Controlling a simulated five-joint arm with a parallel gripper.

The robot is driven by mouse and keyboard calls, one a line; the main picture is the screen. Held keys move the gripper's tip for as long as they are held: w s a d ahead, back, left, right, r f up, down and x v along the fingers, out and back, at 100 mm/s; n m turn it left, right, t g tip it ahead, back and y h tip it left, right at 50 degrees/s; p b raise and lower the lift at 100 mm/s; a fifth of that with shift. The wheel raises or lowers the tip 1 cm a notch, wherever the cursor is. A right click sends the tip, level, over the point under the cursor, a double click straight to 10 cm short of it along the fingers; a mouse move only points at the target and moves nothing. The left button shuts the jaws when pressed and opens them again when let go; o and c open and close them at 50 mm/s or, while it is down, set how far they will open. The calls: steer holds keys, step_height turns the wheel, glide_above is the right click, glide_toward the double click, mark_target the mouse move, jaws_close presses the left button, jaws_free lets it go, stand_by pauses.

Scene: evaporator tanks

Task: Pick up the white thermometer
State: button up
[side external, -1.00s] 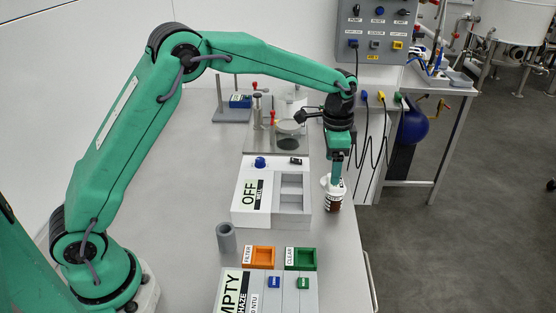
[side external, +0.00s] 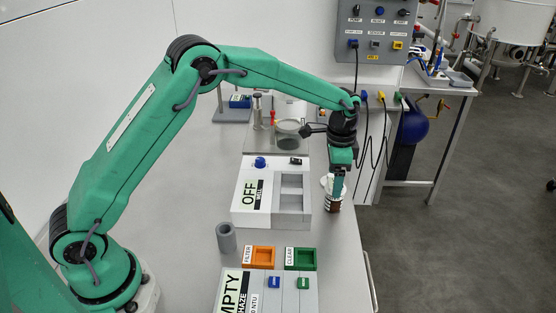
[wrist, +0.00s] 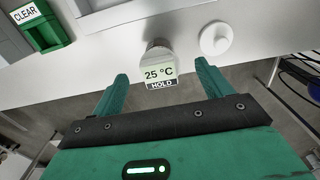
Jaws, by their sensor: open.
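The white thermometer (wrist: 158,56) shows in the wrist view with a round pale head and a display reading "25 °C" and "HOLD". It lies between the two green fingers of my gripper (wrist: 162,72), with visible gaps on both sides. My gripper is open and points down near the bench's right edge in the side view (side external: 338,186). A brown and white striped item (side external: 333,205) stands under the fingers there. The fingers partly hide it, and I cannot tell how the thermometer sits with it.
A white round cap-like piece (wrist: 216,39) is beside the thermometer. The grey-white "OFF" unit (side external: 245,205) stands just left of my gripper. Orange (side external: 259,257) and green (side external: 300,258) trays and a grey cylinder (side external: 226,238) are nearer. The bench edge is close on the right.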

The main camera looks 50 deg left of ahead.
steer(key=shift+d+f, duration=0.15)
steer(key=shift+f, duration=2.35)
steer(key=shift+w, duration=0.1)
steer(key=shift+c, duration=0.2)
steer(key=c, duration=1.1)
steer(key=shift+r, duration=0.15)
step_height(320, 180, up, 10)
steer(key=shift+f, duration=0.1)
steer(key=shift+f, duration=0.15)
steer(key=shift+f, duration=1.55)
